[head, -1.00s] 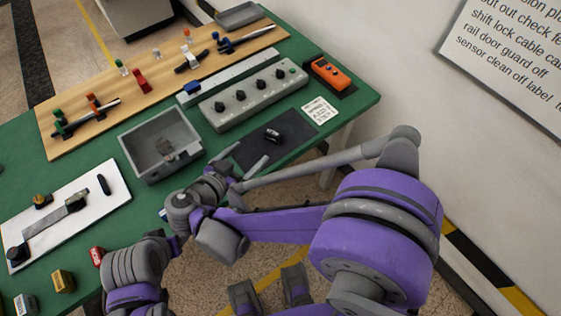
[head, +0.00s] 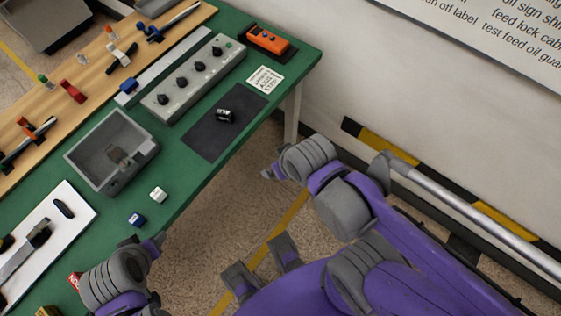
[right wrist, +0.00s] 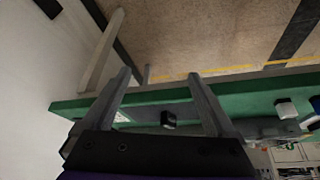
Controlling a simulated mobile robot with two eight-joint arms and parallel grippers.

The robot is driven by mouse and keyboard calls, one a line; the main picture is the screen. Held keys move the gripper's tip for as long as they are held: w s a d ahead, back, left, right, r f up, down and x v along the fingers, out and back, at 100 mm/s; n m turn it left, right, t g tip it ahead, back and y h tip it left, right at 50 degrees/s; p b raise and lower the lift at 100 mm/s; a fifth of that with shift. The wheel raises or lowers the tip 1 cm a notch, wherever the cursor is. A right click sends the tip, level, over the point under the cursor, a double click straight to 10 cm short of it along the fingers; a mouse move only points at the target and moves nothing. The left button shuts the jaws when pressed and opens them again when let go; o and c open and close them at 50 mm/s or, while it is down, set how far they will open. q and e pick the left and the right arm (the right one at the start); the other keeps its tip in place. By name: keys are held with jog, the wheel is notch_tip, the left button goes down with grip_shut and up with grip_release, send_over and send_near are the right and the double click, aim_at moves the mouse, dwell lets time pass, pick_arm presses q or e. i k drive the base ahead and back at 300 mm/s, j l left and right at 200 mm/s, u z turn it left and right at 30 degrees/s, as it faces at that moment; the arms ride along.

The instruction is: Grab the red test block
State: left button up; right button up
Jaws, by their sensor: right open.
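The red test block (head: 75,281) is a small red block with a pale label, on the green table at the lower left of the head view. My left arm's wrist partly covers it. My left gripper (head: 157,244) is just right of it, near the table's front edge; its jaw opening is not clear. My right gripper (head: 270,173) is off the table's front edge, far to the right of the red block. In the right wrist view its fingers (right wrist: 158,82) are spread with nothing between them. I cannot make out the red block in that view.
A white block (head: 158,194) and a blue block (head: 136,219) lie near the front edge. Behind them are a grey bin (head: 72,153), a dark mat (head: 196,142) with a black part (head: 225,116), and a grey control box (head: 166,101). A wall stands at the right.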

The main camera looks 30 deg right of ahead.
aim_at(75, 277)
jog(key=u, duration=0.4)
jog(key=k+u, duration=0.1)
jog(key=u, duration=0.75)
jog(key=k+j+u, duration=0.1)
jog(key=u, duration=0.3)
jog(key=i+j+z, duration=0.4)
jog(key=k+j, duration=0.1)
